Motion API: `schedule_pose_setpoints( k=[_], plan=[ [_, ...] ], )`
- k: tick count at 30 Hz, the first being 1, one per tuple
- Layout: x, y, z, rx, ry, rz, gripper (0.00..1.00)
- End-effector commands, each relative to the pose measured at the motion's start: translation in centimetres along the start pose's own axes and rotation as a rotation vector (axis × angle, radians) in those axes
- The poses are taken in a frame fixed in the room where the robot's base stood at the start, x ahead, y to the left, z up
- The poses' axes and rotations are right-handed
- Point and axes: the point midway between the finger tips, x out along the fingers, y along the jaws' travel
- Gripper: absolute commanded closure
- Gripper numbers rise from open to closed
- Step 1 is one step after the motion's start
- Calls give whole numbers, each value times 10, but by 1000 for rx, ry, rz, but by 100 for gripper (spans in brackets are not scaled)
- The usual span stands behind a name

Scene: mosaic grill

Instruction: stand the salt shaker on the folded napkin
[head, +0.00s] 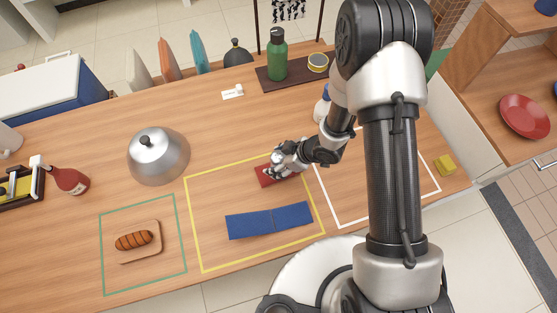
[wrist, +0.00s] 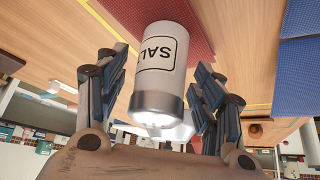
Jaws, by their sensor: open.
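The salt shaker (wrist: 161,75) is a white cylinder with a metal cap and a "SAL" label. In the wrist view it stands between my fingers, its base at the red napkin (wrist: 196,38). It looks upright on that cloth, though the exact contact is hard to see. In the head view the red napkin (head: 263,180) lies at the upper part of the yellow outline, and my gripper (head: 274,172) covers most of the shaker. My gripper (wrist: 162,62) is open, with a finger on each side of the shaker and gaps visible.
A blue creased cloth (head: 245,224) lies nearer in the yellow outline. A metal dome (head: 160,157) and a sausage board (head: 153,254) are to the left. A dark tray (head: 296,77) with a green bottle (head: 277,58) stands behind.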

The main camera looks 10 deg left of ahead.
Motion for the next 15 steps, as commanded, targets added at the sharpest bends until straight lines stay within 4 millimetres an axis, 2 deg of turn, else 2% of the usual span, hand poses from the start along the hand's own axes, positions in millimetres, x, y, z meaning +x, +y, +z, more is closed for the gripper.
schedule_pose_setpoints(
  k=[5, 15],
  plan=[
    [-17, 1, -3, 1, 1, 2, 38],
    [-90, 2, -4, 1, 1, 3, 38]
  ],
)
